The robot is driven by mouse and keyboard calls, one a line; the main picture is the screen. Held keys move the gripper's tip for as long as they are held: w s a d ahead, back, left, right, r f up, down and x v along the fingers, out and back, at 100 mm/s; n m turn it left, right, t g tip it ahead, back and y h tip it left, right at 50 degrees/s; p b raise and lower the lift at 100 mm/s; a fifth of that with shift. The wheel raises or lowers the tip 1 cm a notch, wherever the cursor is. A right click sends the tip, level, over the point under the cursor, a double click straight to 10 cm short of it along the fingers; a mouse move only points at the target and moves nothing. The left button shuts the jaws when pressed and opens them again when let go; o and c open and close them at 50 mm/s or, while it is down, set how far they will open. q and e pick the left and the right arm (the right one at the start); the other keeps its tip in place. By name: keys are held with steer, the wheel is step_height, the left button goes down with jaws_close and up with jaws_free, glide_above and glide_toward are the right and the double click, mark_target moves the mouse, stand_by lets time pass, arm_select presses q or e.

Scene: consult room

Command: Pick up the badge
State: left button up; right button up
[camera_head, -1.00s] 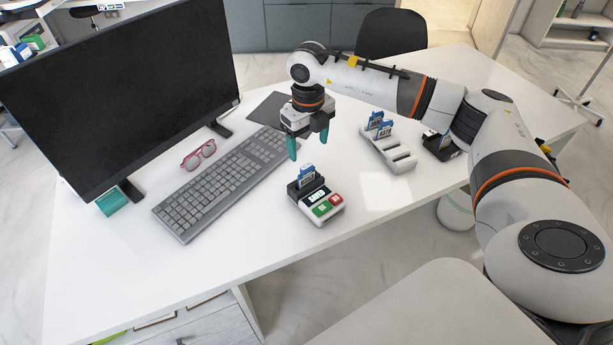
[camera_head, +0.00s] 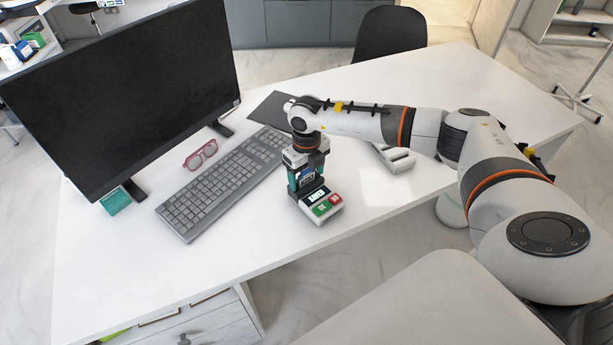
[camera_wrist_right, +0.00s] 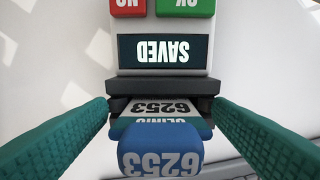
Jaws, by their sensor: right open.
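The badge (camera_wrist_right: 160,150) is a blue-topped card marked 6253, standing in the slot of the small card reader (camera_head: 321,207). The reader has red and green buttons and a screen that reads SAVED. My right gripper (camera_head: 305,180) is over the reader from above. In the right wrist view its two teal fingers (camera_wrist_right: 160,140) are open, one on each side of the badge, with a small gap showing on both sides. In the head view the fingers hide part of the badge. My left gripper is not in view.
The keyboard (camera_head: 222,182) and red glasses (camera_head: 201,154) lie left of the reader. The monitor (camera_head: 120,95) stands behind them. A white card rack (camera_head: 399,160) is partly hidden behind my right arm. The desk (camera_head: 210,260) is clear in front of the reader.

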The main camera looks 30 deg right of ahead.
steer(key=c, duration=1.1)
steer(key=shift+r, duration=0.15)
steer(key=shift+c, duration=0.2)
